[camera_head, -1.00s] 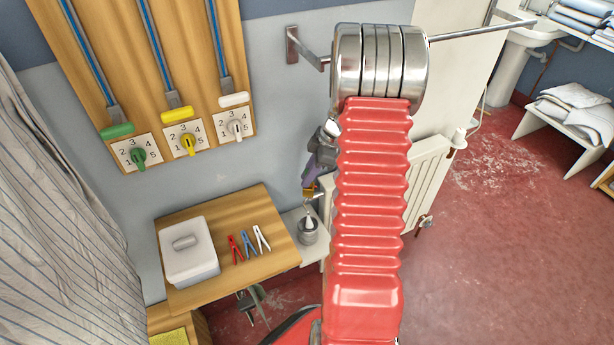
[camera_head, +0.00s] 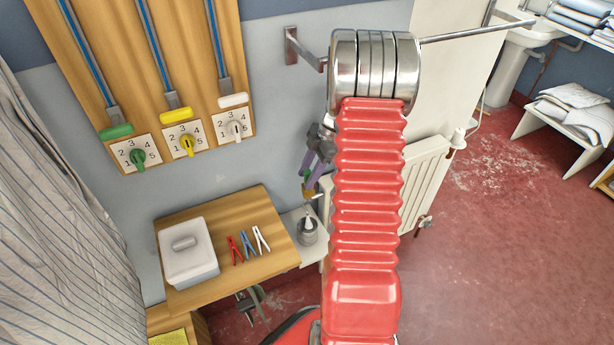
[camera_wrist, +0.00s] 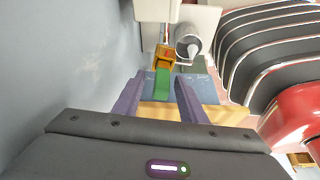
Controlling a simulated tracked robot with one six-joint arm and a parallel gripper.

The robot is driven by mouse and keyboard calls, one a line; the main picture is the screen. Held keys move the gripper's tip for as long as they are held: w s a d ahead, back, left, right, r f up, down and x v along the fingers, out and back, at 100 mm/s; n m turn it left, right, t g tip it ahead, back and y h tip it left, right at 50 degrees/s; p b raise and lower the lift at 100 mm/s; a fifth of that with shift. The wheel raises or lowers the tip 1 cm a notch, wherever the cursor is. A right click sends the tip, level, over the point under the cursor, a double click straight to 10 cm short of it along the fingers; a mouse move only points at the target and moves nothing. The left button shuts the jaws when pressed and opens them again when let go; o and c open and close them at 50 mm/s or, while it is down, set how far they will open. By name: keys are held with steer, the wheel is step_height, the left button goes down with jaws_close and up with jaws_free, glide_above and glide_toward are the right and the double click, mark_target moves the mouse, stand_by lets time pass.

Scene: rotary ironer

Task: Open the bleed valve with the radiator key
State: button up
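My gripper (camera_wrist: 160,76) has purple fingers, which stand apart in the wrist view. A green handle-like piece (camera_wrist: 162,85) lies between them, with gaps visible on both sides. An orange piece (camera_wrist: 163,57) sits just beyond it; together they look like the radiator key, probably at the bleed valve. How the key sits on the valve is too small to tell. In the head view, my gripper (camera_head: 311,166) is left of my red arm, just above the small orange piece (camera_head: 308,190). The white radiator (camera_head: 425,180) is partly hidden behind my arm.
A grey cup (camera_head: 307,232) stands on a small shelf just below my gripper. A wooden table (camera_head: 243,207) left of it holds a white lidded box (camera_head: 188,255) and pegs (camera_head: 248,245). A metal rail (camera_head: 475,32) runs above. Red floor is free at right.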

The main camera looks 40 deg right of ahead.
steer(key=s+d+r, duration=0.2)
steer(key=s+d, duration=0.3)
steer(key=d, duration=0.7)
steer(key=shift+s, duration=0.15)
stand_by(0.4)
